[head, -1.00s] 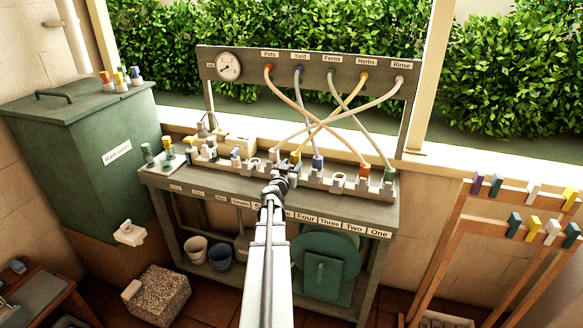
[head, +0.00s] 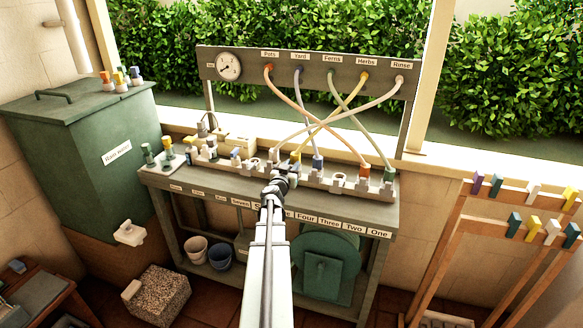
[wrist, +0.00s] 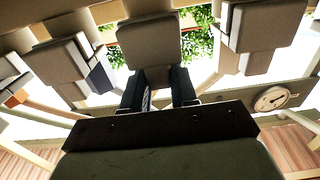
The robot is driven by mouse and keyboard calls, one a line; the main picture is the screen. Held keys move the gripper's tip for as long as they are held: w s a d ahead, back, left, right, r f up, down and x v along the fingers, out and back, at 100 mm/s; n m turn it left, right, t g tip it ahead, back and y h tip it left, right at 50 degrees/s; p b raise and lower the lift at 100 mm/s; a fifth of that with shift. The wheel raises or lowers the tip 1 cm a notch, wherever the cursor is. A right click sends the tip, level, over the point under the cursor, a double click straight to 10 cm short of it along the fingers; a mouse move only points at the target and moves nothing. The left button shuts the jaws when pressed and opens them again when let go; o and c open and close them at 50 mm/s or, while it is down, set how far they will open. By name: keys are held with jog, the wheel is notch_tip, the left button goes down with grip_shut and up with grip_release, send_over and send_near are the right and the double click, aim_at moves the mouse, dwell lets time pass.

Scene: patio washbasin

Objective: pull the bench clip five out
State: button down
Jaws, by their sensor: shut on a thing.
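My gripper (head: 279,180) is at the middle of the bench rail, just in front of the row of clips. In the wrist view, its two dark fingers (wrist: 158,88) are closed on a grey-brown block (wrist: 150,42), which I take to be bench clip five. In the head view my gripper and arm hide this clip and much of the Five label. I cannot tell whether the clip is still seated on the rail (head: 318,183). A yellow clip (head: 295,158) with a hose stands just behind and right of my gripper.
Crossing hoses run from the labelled panel (head: 305,75) down to clips close around my gripper. A white-grey clip (head: 339,180) stands to the right, and orange (head: 365,170) and green (head: 389,175) hose ends beyond it. The bench front below the rail is clear.

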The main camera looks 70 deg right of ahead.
jog(key=a, duration=0.4)
jog(key=shift+a, duration=0.1)
jog(key=c, duration=1)
grip_release()
jog(key=shift+o, duration=0.2)
jog(key=a, duration=0.7)
jog(key=shift+a, duration=0.2)
